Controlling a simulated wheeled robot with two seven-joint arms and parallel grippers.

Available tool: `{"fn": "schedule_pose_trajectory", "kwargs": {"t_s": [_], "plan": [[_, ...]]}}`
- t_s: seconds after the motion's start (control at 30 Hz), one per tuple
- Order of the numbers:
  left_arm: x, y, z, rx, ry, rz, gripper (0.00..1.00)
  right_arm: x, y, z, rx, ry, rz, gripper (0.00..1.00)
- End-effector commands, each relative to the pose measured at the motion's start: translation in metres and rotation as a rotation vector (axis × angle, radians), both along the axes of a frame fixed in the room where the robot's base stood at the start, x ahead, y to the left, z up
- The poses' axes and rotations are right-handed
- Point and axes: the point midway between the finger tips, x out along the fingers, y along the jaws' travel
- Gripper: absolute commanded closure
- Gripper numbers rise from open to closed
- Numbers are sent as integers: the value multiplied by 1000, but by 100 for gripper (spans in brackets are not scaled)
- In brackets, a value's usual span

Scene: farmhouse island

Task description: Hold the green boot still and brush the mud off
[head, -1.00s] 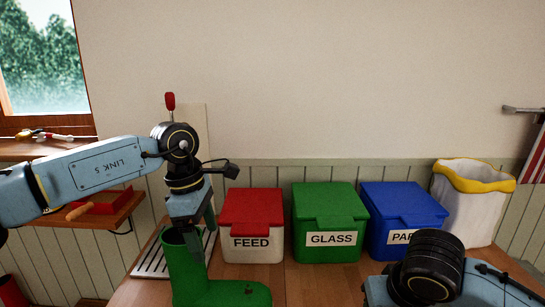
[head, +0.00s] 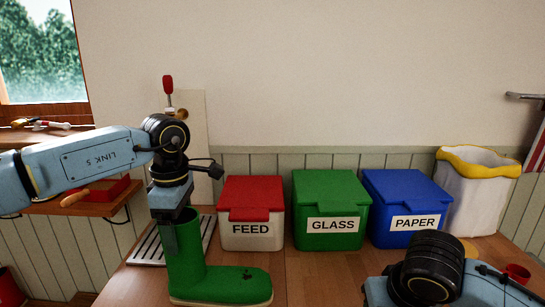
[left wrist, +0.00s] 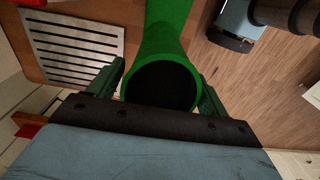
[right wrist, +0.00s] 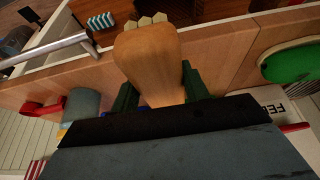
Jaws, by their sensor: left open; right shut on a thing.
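The green boot (head: 187,262) stands upright on the wooden worktop, its toe pointing right. Dark mud spots (head: 247,274) show on top of its foot. My left gripper (head: 172,240) is open at the top of the boot's shaft. In the left wrist view its fingers (left wrist: 160,92) stand on either side of the boot's dark opening (left wrist: 160,86). My right gripper (right wrist: 158,92) is shut on a brush with a wooden handle (right wrist: 150,58). Pale tufts (right wrist: 150,20) show at the handle's far end. The right gripper is hidden in the head view, where only my right arm shows.
A slotted tray (head: 150,247) lies left of the boot. Red-lidded FEED (head: 250,230), green GLASS (head: 332,225) and blue PAPER (head: 412,223) bins stand behind. A white bag with yellow rim (head: 477,195) and a red cup (head: 517,273) are at right.

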Motion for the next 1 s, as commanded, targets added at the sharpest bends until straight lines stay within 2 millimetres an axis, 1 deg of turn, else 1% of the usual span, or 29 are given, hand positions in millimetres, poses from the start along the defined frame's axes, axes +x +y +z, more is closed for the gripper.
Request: {"fn": "schedule_pose_trajectory", "kwargs": {"t_s": [0.03, 0.2, 0.5, 0.53, 0.73, 0.77, 0.8, 1.0], "plan": [[0, 0, -9, -1, 0, 0, 22, 0, 0, -4, 0, -2, 0, 73], [0, 0, -22, -1, 0, 0, 22, 0, 0, -9, 0, -2, 0, 73], [0, 0, -25, -1, -1, 0, 22, 0, 0, -9, 0, -2, 0, 73], [0, 0, -25, -1, -1, 0, 23, 0, 0, -9, 0, -2, 0, 73], [0, 0, -25, -1, -1, 0, 49, 0, 0, -9, 0, -2, 0, 73], [0, 0, -25, -1, -1, 0, 49, 0, 0, -9, 0, -2, 0, 73], [0, 0, -25, -1, -1, 0, 40, 0, 0, -9, 0, -2, 0, 73], [0, 0, -25, -1, -1, 0, 66, 0, 0, -9, 0, -2, 0, 73]]}}
